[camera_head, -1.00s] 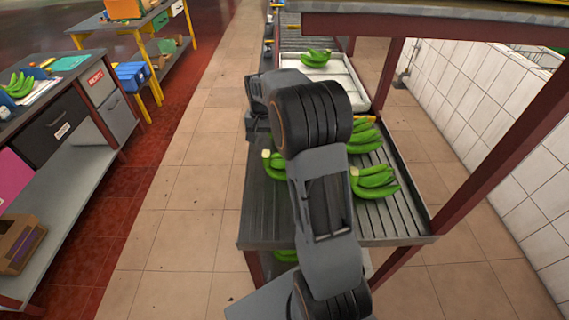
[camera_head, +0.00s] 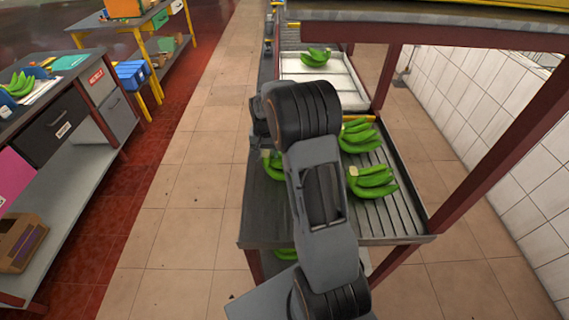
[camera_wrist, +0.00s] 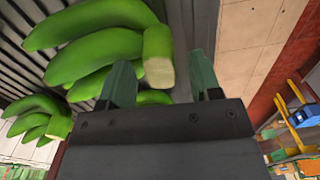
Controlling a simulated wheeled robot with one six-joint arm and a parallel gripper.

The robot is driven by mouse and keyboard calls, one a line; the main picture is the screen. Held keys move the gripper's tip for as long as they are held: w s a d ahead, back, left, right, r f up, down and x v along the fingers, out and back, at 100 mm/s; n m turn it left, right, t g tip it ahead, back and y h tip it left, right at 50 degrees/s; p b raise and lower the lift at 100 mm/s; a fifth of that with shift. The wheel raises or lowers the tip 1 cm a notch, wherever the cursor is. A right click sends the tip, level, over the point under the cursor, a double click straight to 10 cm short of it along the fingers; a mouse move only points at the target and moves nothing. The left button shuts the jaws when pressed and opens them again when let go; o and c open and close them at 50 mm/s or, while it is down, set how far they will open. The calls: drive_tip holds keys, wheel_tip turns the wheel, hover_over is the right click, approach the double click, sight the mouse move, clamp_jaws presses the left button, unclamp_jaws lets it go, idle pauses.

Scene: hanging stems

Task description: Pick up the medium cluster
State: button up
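Several green banana clusters lie on the slatted table. One is at the right (camera_head: 372,182), one is behind it (camera_head: 358,138), and one is at the left (camera_head: 273,166), partly hidden by my arm. Which is the medium one I cannot tell for sure. In the wrist view a large-looking cluster (camera_wrist: 95,50) lies just beyond my gripper (camera_wrist: 161,62), its pale cut stem end showing between the fingers. The two fingers are apart, with nothing seen gripped. Another cluster (camera_wrist: 38,118) lies farther left. In the head view my gripper is hidden behind the arm.
A white tray (camera_head: 350,92) holding a green cluster (camera_head: 316,57) stands behind the slatted table (camera_head: 395,222). A red-brown post (camera_head: 490,150) and an overhead shelf bound the right side. Open tiled floor (camera_head: 190,200) lies left. A cluster (camera_head: 285,254) shows below the table.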

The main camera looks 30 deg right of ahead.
clamp_jaws()
drive_tip(key=shift+r, duration=0.1)
drive_tip(key=shift+r, duration=0.1)
idle(0.3)
